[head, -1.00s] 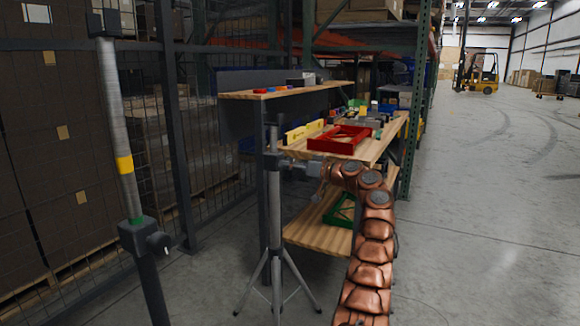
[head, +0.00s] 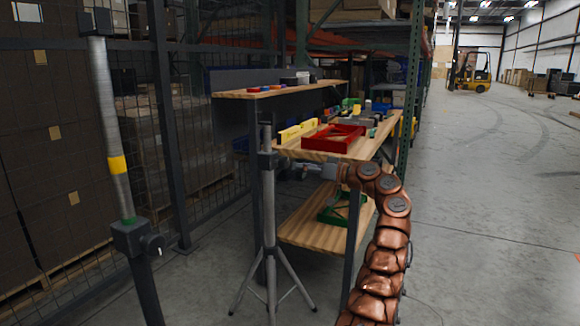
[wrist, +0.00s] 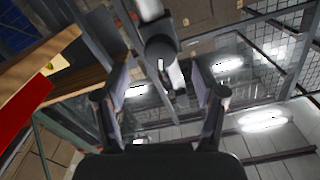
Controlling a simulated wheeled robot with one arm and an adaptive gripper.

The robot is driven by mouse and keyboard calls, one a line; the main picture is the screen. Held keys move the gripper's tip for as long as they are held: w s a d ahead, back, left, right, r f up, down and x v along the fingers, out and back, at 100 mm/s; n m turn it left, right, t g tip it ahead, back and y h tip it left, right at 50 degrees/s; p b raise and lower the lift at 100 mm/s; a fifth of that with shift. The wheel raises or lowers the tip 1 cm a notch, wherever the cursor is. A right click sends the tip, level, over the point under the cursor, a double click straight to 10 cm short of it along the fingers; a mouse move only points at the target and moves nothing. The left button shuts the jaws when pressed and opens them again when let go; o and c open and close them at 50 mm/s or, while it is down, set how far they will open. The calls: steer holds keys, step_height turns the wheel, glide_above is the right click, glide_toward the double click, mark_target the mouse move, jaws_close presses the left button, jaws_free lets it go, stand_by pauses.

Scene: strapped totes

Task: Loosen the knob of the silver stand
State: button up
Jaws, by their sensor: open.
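The silver stand (head: 268,208) is a grey tripod standing upright left of my arm in the head view. A dark collar (head: 267,160) sits on its upper tube. Its dark round knob (wrist: 161,50) is in the wrist view, top centre, with a pale mark on its face. My gripper (head: 303,166) points left at the collar from the right. In the wrist view its two fingers are spread, with the knob framed between and beyond them. Contact with the knob is not visible, and the gap is hard to judge.
A second post (head: 116,165) with a yellow band and its own knob (head: 154,246) stands at the left. A workbench (head: 345,155) with a red tray (head: 333,138) is close behind my gripper. Mesh fencing lies behind; open floor (head: 490,230) is at the right.

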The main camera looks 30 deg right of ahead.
steer(key=shift+v, duration=2.6)
